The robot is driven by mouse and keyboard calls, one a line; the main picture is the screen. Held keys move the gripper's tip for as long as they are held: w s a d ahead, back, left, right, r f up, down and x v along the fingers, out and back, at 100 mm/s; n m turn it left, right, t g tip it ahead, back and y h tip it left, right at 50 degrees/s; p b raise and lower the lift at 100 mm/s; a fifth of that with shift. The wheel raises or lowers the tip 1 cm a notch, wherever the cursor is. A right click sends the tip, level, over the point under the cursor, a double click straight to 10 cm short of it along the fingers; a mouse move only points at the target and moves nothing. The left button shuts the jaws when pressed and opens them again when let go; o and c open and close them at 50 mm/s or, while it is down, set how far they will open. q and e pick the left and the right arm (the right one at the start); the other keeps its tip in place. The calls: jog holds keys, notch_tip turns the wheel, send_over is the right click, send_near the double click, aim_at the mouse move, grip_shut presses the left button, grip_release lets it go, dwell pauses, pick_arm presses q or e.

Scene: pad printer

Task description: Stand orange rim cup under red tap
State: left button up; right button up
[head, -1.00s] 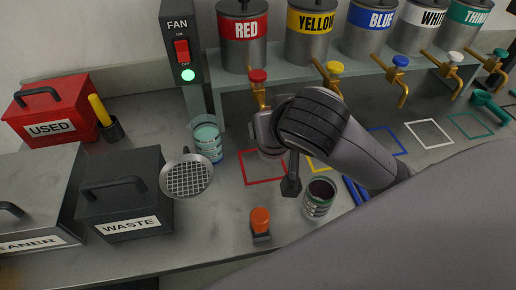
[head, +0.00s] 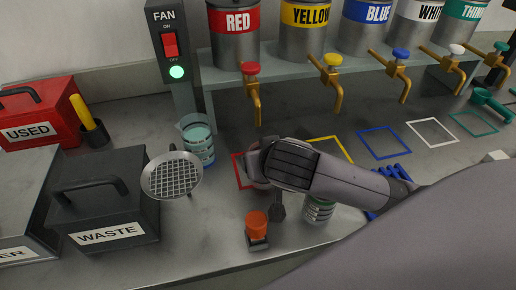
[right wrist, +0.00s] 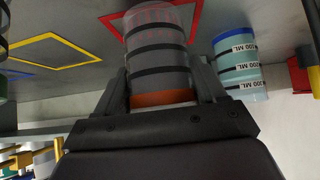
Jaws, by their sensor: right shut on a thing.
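The orange rim cup (right wrist: 158,60) is clear with dark bands. Its orange rim is on the gripper side in the right wrist view. My right gripper (right wrist: 162,78) is shut on it, one finger on each side. In the head view my right gripper (head: 264,178) hides most of the cup. The cup is over the red square outline (head: 236,170), which also shows around the cup's far end in the right wrist view (right wrist: 195,22). I cannot tell whether its base touches the bench. The red tap (head: 252,82) hangs above and behind the gripper. My left gripper is out of view.
A blue-rimmed beaker (head: 198,142) stands left of the red square. A strainer (head: 172,175), an orange-topped button (head: 256,228) and the waste box (head: 103,200) are further left or in front. A green-rimmed cup (head: 319,208) is partly hidden by my right arm.

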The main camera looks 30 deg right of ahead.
aim_at(258, 148)
jog(key=shift+w+d, duration=0.15)
jog(key=shift+w, duration=0.45)
jog(key=shift+w+d, duration=0.15)
jog(key=shift+w, duration=0.4)
jog(key=w, duration=0.2)
jog(key=shift+w+d+f, duration=0.3)
jog(key=shift+w+d, duration=0.1)
jog(key=shift+s+f, duration=0.1)
jog(key=shift+f, duration=0.2)
jog(key=shift+f, duration=0.1)
jog(key=o, duration=1.2)
